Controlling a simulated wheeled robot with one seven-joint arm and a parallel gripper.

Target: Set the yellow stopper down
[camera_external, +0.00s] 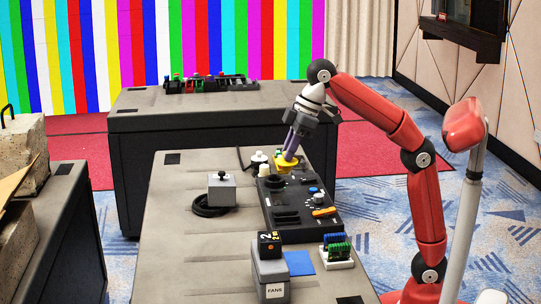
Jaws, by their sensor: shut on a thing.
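The yellow stopper (287,164) is at the far end of the near desk, by the far end of a black control panel (290,214). My gripper (290,155) points down over it and is shut on it. I cannot tell whether the stopper touches the surface beneath it or hangs just above it.
A grey box with a black knob (221,188) and a coiled black cable (210,206) lie left of the panel. A small white item (264,170) stands close left of the stopper. A box marked FANS (270,276), a blue sheet (298,263) and a green-topped block (337,249) are at the near end.

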